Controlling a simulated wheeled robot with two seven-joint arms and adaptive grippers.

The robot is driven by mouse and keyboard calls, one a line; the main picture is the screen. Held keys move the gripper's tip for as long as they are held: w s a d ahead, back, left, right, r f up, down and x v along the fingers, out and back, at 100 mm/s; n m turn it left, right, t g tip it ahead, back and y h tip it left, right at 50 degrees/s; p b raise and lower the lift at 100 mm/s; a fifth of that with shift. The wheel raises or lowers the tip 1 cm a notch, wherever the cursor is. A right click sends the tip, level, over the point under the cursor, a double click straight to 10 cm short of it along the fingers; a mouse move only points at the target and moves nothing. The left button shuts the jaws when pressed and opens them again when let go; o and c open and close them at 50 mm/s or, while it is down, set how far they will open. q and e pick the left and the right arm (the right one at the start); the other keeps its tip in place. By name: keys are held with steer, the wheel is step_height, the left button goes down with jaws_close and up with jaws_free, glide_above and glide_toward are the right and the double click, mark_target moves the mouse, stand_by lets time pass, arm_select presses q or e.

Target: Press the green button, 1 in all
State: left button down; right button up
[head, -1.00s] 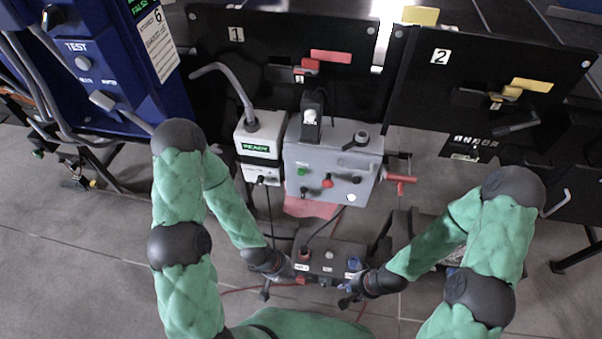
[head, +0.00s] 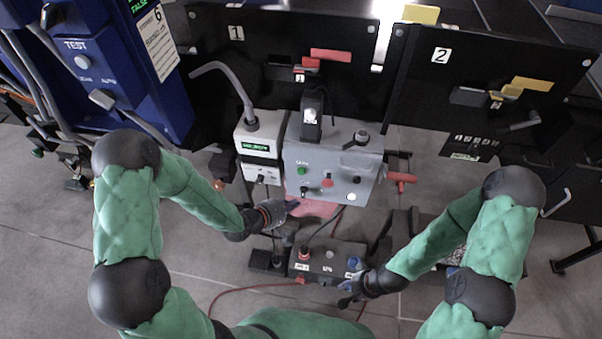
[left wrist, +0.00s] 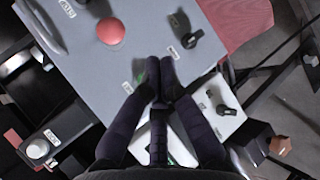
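The green button (head: 302,171) is on the upper left of the grey control box (head: 364,165). In the left wrist view a sliver of green beside the fingertips (left wrist: 141,79) appears to be this button, mostly hidden by a finger. My left gripper (head: 291,204) is below the box's lower left edge in the head view. In the left wrist view its fingers (left wrist: 160,66) are together and empty, over the box face; contact cannot be told. My right gripper (head: 348,294) is low, beside the small black box; its finger state is unclear.
A red button (head: 327,183), a white button (head: 351,197) and black knobs share the box face. A white box with a green display (head: 259,149) stands to its left. A black box (head: 328,262) lies below. A blue TEST machine (head: 85,80) is at the far left.

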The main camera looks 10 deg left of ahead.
mark_target(301, 172)
arm_select(q)
steer(key=shift+r, duration=0.15)
steer(key=w, duration=0.9)
stand_by(0.4)
stand_by(1.5)
steer(key=shift+w, duration=0.35)
